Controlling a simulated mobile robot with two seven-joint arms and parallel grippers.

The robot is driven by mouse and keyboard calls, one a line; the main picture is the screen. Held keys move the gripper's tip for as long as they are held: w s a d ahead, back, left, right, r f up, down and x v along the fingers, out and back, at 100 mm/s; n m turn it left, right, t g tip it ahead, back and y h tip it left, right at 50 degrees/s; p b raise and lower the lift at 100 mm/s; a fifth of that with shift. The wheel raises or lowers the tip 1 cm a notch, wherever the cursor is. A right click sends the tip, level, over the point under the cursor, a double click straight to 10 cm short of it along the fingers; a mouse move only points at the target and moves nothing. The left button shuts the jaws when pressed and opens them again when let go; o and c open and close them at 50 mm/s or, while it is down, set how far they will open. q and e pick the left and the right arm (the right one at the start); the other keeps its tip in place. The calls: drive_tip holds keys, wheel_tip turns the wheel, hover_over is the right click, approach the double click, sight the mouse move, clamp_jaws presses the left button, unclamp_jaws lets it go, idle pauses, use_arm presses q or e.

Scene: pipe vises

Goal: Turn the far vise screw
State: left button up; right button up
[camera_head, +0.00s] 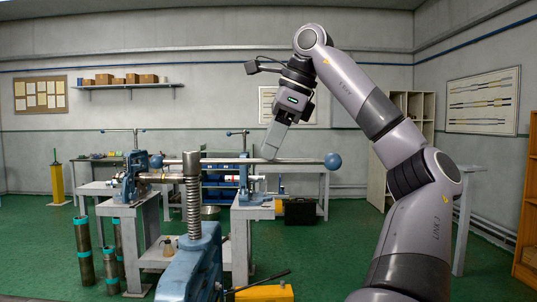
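In the foreground, a large blue vise (195,268) has an upright threaded screw (193,205). A horizontal bar handle (230,160) crosses the screw's top and ends in a blue ball (333,161) on the right. My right gripper (269,153) points down at this bar, its fingertips overlapping the bar between screw and right ball. The fingers show edge-on, so their grip is unclear. Farther back, a blue vise (133,172) with an upright screw and T-handle (122,130) stands on a bench at left. Another T-handle (238,133) rises behind the bar. My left gripper is out of view.
A horizontal pipe (165,178) runs between the back vises. Dark pipes (84,250) stand on the green floor at left. A black case (300,211) sits behind on the floor. A yellow object (265,293) lies low, right of the near vise.

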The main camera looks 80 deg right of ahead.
drive_tip(key=shift+x, duration=0.85)
clamp_jaws()
